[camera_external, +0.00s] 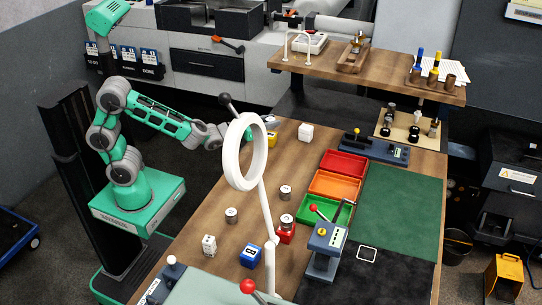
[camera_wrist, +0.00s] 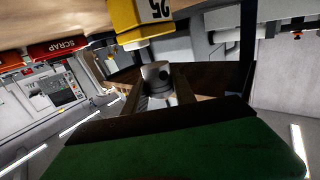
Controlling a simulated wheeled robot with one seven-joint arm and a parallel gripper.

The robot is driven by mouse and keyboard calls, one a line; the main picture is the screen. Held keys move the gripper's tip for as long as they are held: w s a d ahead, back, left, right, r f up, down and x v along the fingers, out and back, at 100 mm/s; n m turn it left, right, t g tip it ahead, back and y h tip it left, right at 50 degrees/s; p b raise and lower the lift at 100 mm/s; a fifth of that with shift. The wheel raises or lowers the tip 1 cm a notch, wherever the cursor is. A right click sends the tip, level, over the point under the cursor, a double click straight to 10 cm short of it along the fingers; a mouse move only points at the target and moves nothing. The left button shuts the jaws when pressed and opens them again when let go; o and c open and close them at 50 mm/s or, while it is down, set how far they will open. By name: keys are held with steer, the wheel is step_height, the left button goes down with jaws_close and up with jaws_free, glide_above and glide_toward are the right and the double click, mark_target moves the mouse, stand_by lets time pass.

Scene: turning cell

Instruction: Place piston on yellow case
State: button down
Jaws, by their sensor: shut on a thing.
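The yellow case (camera_external: 271,139) stands on the wooden table just right of the white ring. It also shows at the top of the wrist view (camera_wrist: 140,20), marked 25. My gripper (camera_wrist: 160,90) is shut on a grey metal piston (camera_wrist: 157,72), seen between its fingers in the wrist view. The yellow case appears close to the held piston there, with no clear contact. In the external view, the white ring hides much of my gripper and the end of my arm.
A white ring on a stand (camera_external: 246,152) is close in front of my arm's end. Coloured trays (camera_external: 343,163) lie to the right.

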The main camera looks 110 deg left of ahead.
steer(key=shift+f, duration=1.4)
steer(key=shift+f, duration=0.1)
steer(key=shift+f+b, duration=0.15)
steer(key=shift+b, duration=0.2)
steer(key=c, duration=1)
jaws_free()
steer(key=shift+r+p, duration=0.4)
steer(key=shift+p, duration=0.05)
steer(key=b+v, duration=0.1)
steer(key=v, duration=0.4)
steer(key=b+v, duration=0.1)
steer(key=v, duration=0.5)
steer(key=shift+d+f, duration=0.1)
steer(key=shift+f, duration=0.1)
steer(key=shift+s+d, duration=0.35)
